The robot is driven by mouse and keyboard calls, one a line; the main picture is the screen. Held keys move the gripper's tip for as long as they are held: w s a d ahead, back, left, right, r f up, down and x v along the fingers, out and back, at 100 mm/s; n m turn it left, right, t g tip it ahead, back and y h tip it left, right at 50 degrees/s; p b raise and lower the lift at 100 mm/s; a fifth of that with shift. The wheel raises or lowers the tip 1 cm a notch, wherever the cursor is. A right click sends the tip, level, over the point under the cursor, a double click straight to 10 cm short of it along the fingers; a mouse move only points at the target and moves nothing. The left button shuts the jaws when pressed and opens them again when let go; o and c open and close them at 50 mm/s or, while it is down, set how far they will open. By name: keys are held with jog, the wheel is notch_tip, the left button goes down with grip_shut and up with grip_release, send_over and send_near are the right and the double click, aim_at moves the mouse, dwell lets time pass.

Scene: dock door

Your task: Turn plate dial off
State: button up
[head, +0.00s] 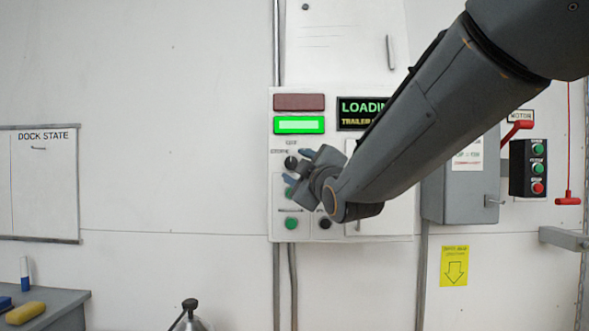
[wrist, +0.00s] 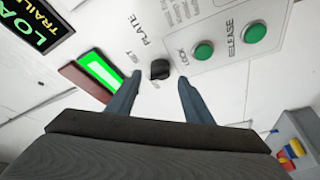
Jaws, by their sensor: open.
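The plate dial (wrist: 160,69) is a small black knob on the white control panel, under the printed word PLATE in the wrist view. It also shows in the head view as a dark round knob (head: 291,162) just left of my gripper. My gripper (wrist: 154,84) is open, with its two blue-grey fingers on either side of the dial in the picture. I cannot tell whether the fingertips touch it. In the head view my gripper (head: 300,167) is in front of the panel (head: 393,225), and my arm hides part of the panel.
A lit green indicator (head: 298,125) and an unlit red one (head: 298,102) sit above the dial. Green LOCK (wrist: 203,51) and RELEASE (wrist: 254,33) buttons are close by. A grey box (head: 458,192) with a red lever (head: 517,130) is to the right.

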jog(key=shift+b+v, duration=0.65)
jog(key=shift+v, duration=2.05)
jog(key=shift+r, duration=0.1)
